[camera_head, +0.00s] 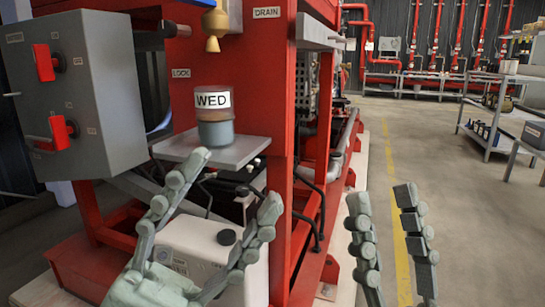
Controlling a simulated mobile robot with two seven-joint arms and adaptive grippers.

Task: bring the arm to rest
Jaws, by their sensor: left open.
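My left gripper (235,180) is in the lower middle left of the head view. Its two grey segmented fingers are spread wide, with nothing between them. It appears in front of the red pump frame and a white container (198,243), below the small grey shelf; whether it touches anything cannot be told. My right gripper (381,200) is at the lower middle right, fingers pointing up and apart, empty, over the open floor. Both arms behind the grippers are out of view.
A jar labelled WED (215,133) stands on the grey shelf (245,150) of the red pump frame (231,65). A grey control box (105,90) with red switches is at left. A shelf rack (492,125) is at right. The floor (460,230) between is clear.

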